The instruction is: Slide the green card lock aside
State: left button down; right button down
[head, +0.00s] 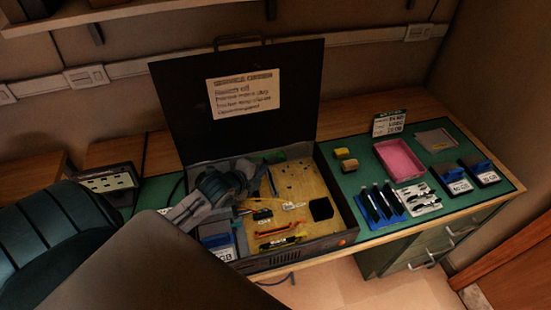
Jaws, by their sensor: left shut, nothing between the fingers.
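An open black case (338,220) stands on the bench with its lid raised and a tan board (290,185) inside. A small green piece (276,157) shows at the back of the board; I cannot tell whether it is the card lock. No other clear green lock shows, and my left arm hides the case's left part. My right gripper is not in view.
The upright lid (240,135) with a paper notice stands behind the board. A black block (321,209) and an orange-black strip (280,230) lie in the case. Right of it on a green mat are a pink tray (398,160), blue-black tools (380,203) and small labelled boxes (479,170).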

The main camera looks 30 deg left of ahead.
aim_at(282, 158)
pick_arm(q)
jog(key=p+x, duration=0.1)
jog(key=x, duration=0.1)
jog(key=r+p+x, duration=0.1)
jog(key=x, duration=0.2)
jog(key=w+p+x, duration=0.1)
jog(key=x, duration=0.2)
jog(key=shift+r, duration=0.35)
jog(key=shift+w+d, duration=0.1)
jog(key=shift+w, duration=0.05)
jog(key=shift+w+d+f+b, duration=0.15)
jog(key=shift+w+d+b, duration=0.45)
jog(key=shift+w+b, duration=0.1)
jog(key=shift+w+d, duration=0.2)
jog(key=shift+w, duration=0.05)
